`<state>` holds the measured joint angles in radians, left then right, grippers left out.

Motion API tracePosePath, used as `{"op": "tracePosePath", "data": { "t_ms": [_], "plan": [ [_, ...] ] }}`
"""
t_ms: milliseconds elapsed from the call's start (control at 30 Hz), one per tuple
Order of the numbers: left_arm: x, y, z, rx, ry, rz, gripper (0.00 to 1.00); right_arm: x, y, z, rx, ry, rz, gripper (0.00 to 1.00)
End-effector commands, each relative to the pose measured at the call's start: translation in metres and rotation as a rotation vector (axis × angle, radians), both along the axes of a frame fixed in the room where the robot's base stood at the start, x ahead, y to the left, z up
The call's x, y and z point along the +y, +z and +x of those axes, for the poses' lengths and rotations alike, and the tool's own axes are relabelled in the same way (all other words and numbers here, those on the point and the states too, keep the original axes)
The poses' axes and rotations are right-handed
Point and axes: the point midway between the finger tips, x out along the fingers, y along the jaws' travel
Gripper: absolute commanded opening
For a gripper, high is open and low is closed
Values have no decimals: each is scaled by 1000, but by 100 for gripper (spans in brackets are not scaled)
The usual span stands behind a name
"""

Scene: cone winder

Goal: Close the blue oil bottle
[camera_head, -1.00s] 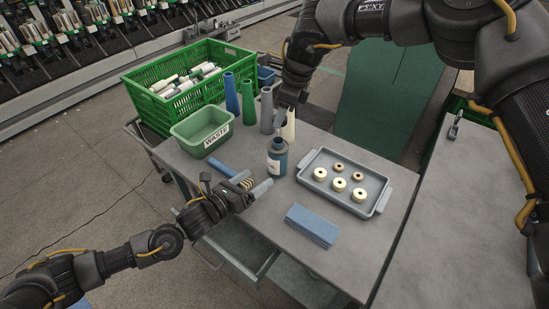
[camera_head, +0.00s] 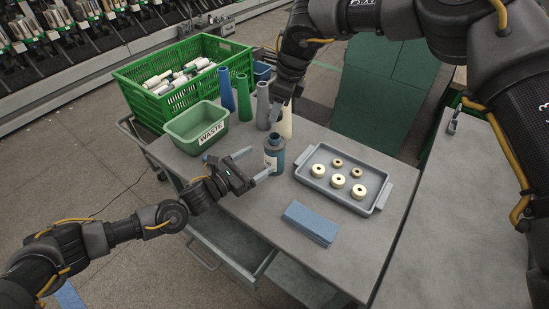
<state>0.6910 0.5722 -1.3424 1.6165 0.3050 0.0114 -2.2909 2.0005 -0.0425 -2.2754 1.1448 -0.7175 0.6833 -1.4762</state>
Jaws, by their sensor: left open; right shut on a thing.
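A grey tray (camera_head: 386,191) with several cream rings lies right of the bottle. A blue block (camera_head: 311,222) lies in front. The green waste bin (camera_head: 197,127) is at the left. Blue (camera_head: 226,90), green (camera_head: 243,98), grey (camera_head: 263,105) and cream (camera_head: 286,122) cones stand behind.

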Motion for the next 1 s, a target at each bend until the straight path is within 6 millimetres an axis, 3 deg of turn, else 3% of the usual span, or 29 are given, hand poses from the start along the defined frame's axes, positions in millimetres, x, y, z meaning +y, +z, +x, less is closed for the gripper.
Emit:
{"op": "tracePosePath", "data": {
  "t_ms": [200, 400, 900, 1000],
  "plan": [
    [-32, 1, 27, -1, -1, 0, 84, 0, 0, 0, 0, 0, 0, 14],
    [-51, 0, 44, 1, 0, 1, 84, -1, 0, 0, 0, -1, 0, 14],
    [-60, 0, 52, 1, -1, 1, 84, -1, 0, 0, 0, -1, 0, 14],
    [-60, 0, 52, 1, -1, 0, 72, -1, 0, 0, 0, -1, 0, 14]
  ]
}}
